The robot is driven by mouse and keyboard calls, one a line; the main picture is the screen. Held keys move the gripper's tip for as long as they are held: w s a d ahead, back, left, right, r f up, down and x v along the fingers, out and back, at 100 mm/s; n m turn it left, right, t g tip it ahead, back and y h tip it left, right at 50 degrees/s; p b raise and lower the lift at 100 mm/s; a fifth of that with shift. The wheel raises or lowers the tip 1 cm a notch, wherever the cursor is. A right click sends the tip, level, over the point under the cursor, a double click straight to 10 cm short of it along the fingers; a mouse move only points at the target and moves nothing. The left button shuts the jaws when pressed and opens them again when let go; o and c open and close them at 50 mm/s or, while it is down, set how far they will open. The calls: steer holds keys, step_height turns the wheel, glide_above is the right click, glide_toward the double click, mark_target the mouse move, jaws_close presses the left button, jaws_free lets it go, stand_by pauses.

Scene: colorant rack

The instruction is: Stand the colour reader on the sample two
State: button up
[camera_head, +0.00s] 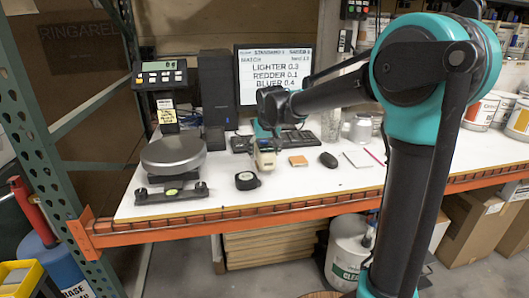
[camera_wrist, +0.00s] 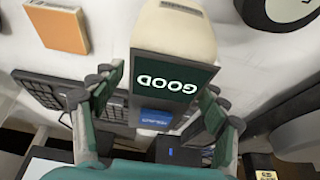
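The colour reader (camera_head: 265,160) is a pale, upright device on the bench, left of an orange square sample (camera_head: 298,161). In the wrist view, the reader (camera_wrist: 172,75) shows a dark green screen reading "GOOD" and a blue label. The orange sample (camera_wrist: 58,26) lies flat and apart from the reader in the wrist view. A pale flat card (camera_head: 358,159) lies farther right. I cannot read which sample is two.
A mouse (camera_head: 328,160) lies right of the orange sample. The keyboard (camera_head: 300,138) and monitor (camera_head: 273,75) stand behind. A scale (camera_head: 173,153) is at left. The bench front (camera_head: 310,179) is mostly clear.

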steer(key=v, duration=1.2)
steer(key=shift+s+r, duration=0.1)
steer(key=shift+r, duration=0.05)
